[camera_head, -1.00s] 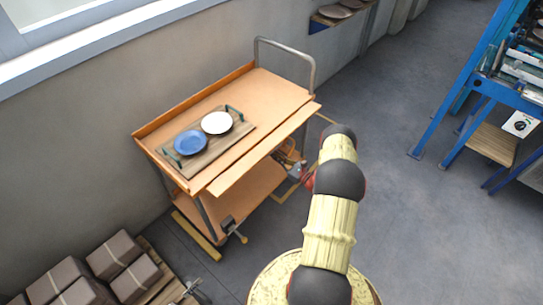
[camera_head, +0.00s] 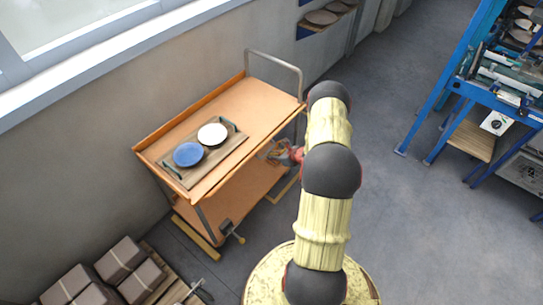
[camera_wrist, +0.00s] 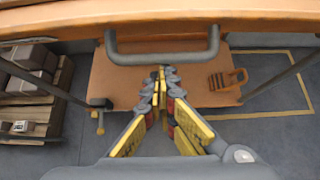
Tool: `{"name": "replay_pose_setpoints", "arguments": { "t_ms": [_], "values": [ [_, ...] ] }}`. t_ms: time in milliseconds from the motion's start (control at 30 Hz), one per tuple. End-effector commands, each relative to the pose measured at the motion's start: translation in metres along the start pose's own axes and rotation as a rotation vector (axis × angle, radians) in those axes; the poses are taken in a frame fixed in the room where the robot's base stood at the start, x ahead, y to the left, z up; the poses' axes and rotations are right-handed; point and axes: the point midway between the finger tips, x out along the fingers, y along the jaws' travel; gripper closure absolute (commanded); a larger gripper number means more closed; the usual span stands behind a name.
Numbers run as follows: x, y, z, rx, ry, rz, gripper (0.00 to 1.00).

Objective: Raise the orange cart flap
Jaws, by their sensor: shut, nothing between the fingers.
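The orange cart (camera_head: 262,97) stands against the wall. Its orange flap (camera_head: 250,154) runs along the front edge of the top deck, close against it, in the head view. In the wrist view an orange board edge (camera_wrist: 200,17) spans the top, with a grey U-shaped handle (camera_wrist: 160,58) below it. My gripper (camera_wrist: 162,75) is shut and empty, pointing toward the cart under that board, with its tips near the handle; I cannot tell whether they touch it. In the head view my gripper is partly hidden by my arm, beside the cart's front side.
A wooden tray (camera_head: 228,150) on the deck holds a blue plate (camera_head: 187,154) and a white plate (camera_head: 212,134). The lower shelf (camera_wrist: 195,82) is below. Boxes (camera_head: 120,258) stand at lower left and a blue rack (camera_head: 450,85) at right.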

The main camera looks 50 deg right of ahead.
Motion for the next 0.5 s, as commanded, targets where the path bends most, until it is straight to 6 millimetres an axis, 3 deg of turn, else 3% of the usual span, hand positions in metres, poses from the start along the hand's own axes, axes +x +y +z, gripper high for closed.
{"name": "replay_pose_setpoints", "arguments": {
  "t_ms": [33, 367, 500],
  "values": [
    [-0.006, 0.0, 0.012, -0.008, 0.04, 0.001, 1.0],
    [-0.014, 0.0, 0.029, -0.007, 0.315, 0.0, 1.0],
    [-0.017, 0.0, 0.033, -0.001, 0.312, 0.0, 1.0]
  ]
}}
